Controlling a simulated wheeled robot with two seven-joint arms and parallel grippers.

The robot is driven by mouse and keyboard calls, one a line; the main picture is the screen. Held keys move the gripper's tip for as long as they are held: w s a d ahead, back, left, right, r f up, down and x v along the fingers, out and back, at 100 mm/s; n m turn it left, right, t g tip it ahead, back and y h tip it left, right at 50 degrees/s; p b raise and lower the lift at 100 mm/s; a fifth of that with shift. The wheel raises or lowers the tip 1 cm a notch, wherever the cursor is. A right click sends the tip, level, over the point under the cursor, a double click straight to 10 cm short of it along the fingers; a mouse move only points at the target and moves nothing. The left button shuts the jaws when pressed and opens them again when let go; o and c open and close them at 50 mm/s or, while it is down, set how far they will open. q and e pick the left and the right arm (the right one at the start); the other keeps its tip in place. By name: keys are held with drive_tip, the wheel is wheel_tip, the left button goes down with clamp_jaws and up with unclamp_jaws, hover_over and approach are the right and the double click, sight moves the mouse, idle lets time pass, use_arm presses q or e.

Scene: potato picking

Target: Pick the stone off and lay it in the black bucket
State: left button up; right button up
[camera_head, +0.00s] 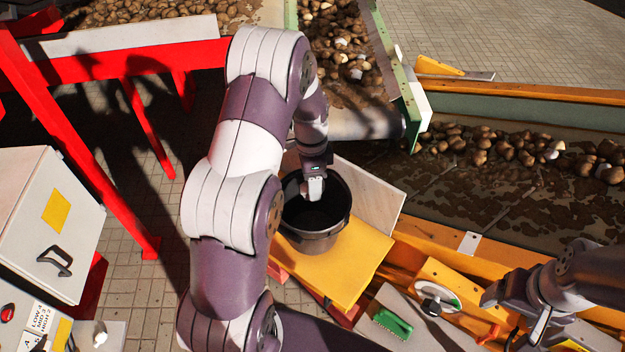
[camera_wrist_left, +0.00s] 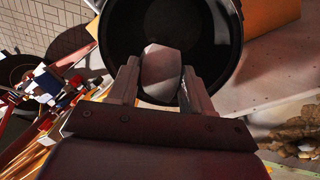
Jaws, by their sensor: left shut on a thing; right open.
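The black bucket (camera_head: 322,238) stands upright on a yellow platform in the middle of the head view. My left gripper (camera_head: 314,192) is over the bucket's opening, pointing down. In the left wrist view the left gripper (camera_wrist_left: 160,90) is shut on a pale grey stone (camera_wrist_left: 161,72), with the bucket's dark inside (camera_wrist_left: 175,22) behind it. I cannot tell how far the stone is above the bucket's floor. My right gripper (camera_head: 515,318) is open at the lower right, above the machine's edge, away from the bucket.
The yellow platform (camera_head: 345,275) carries the bucket. A belt with potatoes (camera_head: 490,150) runs at the right. A green brush (camera_head: 393,324) lies on a grey panel near the front. A red frame (camera_head: 75,140) and grey cabinet (camera_head: 45,220) stand left.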

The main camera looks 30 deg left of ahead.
use_arm(q)
drive_tip(key=shift+w+a+f+b, duration=0.15)
drive_tip(key=shift+f+b, duration=0.45)
drive_tip(key=shift+f, duration=0.5)
drive_tip(key=shift+f+b, duration=0.4)
drive_tip(key=shift+f, duration=0.15)
wheel_tip(320, 180, down, 2)
drive_tip(key=shift+f+b, duration=0.2)
drive_tip(key=shift+b, duration=0.55)
drive_tip(key=o, duration=1.3)
